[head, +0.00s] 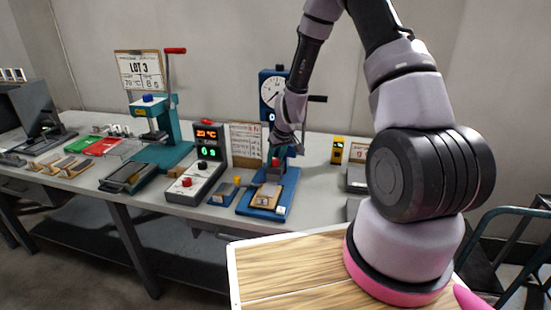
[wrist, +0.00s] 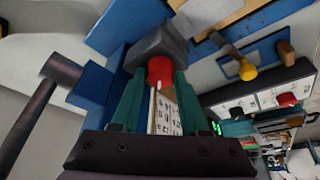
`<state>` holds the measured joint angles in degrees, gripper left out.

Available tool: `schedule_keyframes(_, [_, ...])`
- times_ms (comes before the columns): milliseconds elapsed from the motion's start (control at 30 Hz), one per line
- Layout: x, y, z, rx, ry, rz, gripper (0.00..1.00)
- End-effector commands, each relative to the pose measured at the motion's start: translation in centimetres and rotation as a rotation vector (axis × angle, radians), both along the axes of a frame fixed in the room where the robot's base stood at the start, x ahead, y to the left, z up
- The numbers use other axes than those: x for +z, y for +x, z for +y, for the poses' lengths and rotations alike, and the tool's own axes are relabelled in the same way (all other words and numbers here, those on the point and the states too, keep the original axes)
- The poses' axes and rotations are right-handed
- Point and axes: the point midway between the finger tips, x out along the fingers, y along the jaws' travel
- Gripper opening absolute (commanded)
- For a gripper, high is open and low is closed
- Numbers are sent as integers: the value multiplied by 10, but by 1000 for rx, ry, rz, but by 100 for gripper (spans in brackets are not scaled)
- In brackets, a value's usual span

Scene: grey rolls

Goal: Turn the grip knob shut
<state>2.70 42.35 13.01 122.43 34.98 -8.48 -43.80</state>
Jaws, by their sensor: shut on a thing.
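The red grip knob (wrist: 160,70) sits against a dark grey clamp block (wrist: 158,44) on a blue machine. In the wrist view my gripper (wrist: 159,78) has its two green fingers on either side of the knob, shut on it. In the head view my gripper (head: 279,153) reaches down to the blue machine's base (head: 257,211), below a round dial (head: 271,91). The knob is small there and partly hidden by the gripper. A printed card (wrist: 165,112) shows between the fingers in the wrist view. The knob's turn angle cannot be told.
A control box with lit displays (head: 208,148) and a small blue block with a yellow knob (head: 224,193) stand left of the machine. A teal press (head: 168,152) with a red-tipped lever is farther left. A yellow device (head: 337,150) stands at right. A wooden surface (head: 290,266) is in front.

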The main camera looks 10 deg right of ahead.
Motion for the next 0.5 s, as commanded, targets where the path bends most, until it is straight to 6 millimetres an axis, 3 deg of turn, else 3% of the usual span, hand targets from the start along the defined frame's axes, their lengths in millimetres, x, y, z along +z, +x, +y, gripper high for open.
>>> schedule_keyframes(233, [0,0,2,-90,-2,-2,0])
schedule_keyframes(500, [0,-1,4,-309,-4,-2,0])
